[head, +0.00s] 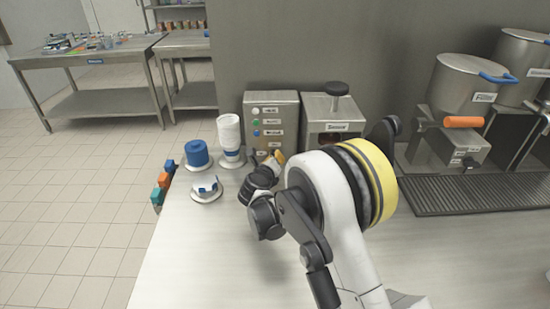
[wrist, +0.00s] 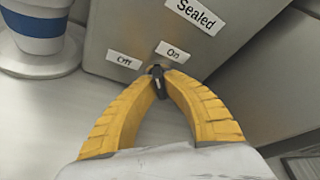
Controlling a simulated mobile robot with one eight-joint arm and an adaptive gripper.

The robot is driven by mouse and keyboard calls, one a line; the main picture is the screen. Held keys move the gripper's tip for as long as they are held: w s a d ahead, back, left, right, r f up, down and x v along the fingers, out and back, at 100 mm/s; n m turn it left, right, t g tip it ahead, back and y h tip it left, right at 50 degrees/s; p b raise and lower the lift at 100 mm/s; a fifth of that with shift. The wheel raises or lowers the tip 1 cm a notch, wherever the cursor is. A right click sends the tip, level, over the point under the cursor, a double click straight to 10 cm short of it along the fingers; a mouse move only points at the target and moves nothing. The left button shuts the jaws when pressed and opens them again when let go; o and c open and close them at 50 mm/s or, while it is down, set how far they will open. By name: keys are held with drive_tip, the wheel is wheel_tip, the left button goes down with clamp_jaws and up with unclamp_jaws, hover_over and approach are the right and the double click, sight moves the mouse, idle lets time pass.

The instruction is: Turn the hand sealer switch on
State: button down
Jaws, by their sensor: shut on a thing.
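The hand sealer is a grey metal box (wrist: 120,22) with labels reading "Sealed", "Off" and "On" on its front. It also shows in the head view (head: 287,102), with a column of coloured lights and labels. A small dark switch (wrist: 157,84) is low on the front, below the "Off" and "On" labels. My gripper (wrist: 162,76) has yellow fingers, with their tips closed on the switch from both sides. Which label the switch points at is not clear. In the head view my gripper (head: 278,160) is at the box's lower front, and the switch is hidden.
A cup stack (head: 229,131) stands left of the box, close to the gripper. A blue roll (head: 197,154), a small white holder (head: 206,188) and coloured small boxes (head: 164,180) are farther left. Another metal machine (head: 325,112) adjoins on the right. The front counter (head: 215,265) is clear.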

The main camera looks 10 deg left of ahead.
drive_tip(key=m+y, duration=0.1)
drive_tip(key=m, duration=0.1)
drive_tip(key=shift+m+g, duration=0.3)
drive_tip(key=shift+g, duration=0.1)
drive_tip(key=shift+m+g+y, duration=0.3)
drive_tip(key=shift+m+y, duration=0.8)
drive_tip(key=shift+m, duration=0.3)
drive_tip(key=c, duration=1.5)
unclamp_jaws()
drive_tip(key=shift+s, duration=0.1)
drive_tip(key=v, duration=1.1)
drive_tip(key=shift+s+d+r, duration=0.2)
drive_tip(key=shift+s+r, duration=0.05)
drive_tip(key=shift+s, duration=0.05)
